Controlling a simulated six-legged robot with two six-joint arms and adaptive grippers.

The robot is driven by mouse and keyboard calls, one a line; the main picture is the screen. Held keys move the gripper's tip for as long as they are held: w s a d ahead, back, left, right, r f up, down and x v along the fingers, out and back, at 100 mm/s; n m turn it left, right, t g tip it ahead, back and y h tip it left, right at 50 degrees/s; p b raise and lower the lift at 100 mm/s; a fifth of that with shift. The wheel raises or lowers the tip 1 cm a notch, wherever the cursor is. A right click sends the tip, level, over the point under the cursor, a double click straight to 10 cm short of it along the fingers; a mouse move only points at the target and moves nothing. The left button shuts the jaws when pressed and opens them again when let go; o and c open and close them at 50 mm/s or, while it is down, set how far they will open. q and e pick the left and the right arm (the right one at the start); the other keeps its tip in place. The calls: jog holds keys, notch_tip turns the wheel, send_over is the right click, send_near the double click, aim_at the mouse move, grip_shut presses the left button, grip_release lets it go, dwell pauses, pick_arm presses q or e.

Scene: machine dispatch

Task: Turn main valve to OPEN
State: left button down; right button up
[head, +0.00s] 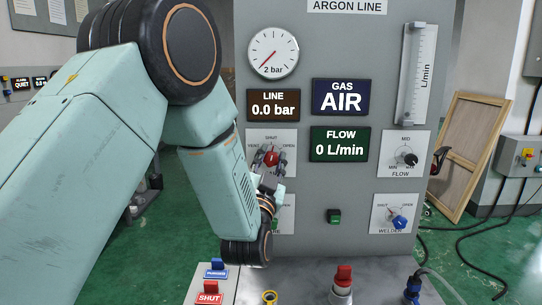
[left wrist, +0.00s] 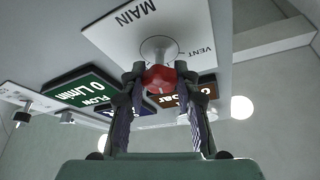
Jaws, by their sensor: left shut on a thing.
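The main valve's red knob (head: 271,158) sits on a white plate marked VENT, SHUT and OPEN, at the left of the grey ARGON LINE panel. In the left wrist view the red knob (left wrist: 160,79) is between both fingers, below the MAIN lettering. My left gripper (head: 269,161) is shut on this knob. The fingers partly cover it, so I cannot tell which mark it points at. The LINE display (head: 273,105) reads 0.0 bar, the GAS display (head: 340,97) reads AIR and the FLOW display (head: 339,144) reads 0 L/min. My right gripper is out of view.
A black FLOW knob (head: 408,158) and a blue WELDER knob (head: 400,223) are at the panel's right. A green button (head: 334,216) is low in the middle.

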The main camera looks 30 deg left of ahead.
pick_arm(q)
jog(key=m+h+p, duration=0.1)
jog(key=m, duration=0.2)
jog(key=m+h+p, duration=0.2)
jog(key=m, duration=0.1)
jog(key=shift+r+g, duration=0.15)
jog(key=shift+g, duration=0.15)
jog(key=shift+m+g+h+p, duration=0.35)
jog(key=shift+m+p, duration=0.75)
jog(key=shift+m, duration=0.2)
jog(key=shift+m+g+h+p, duration=0.25)
jog(key=shift+m+h+p, duration=0.1)
jog(key=shift+m+p, duration=0.85)
jog(key=shift+f, duration=0.2)
jog(key=c, duration=1)
grip_release()
jog(key=s, duration=0.4)
jog(key=s+f, duration=0.1)
jog(key=s, duration=0.3)
jog(key=s+d, duration=0.1)
jog(key=s, duration=0.2)
jog(key=shift+s+f, duration=0.3)
jog(key=shift+s, duration=0.1)
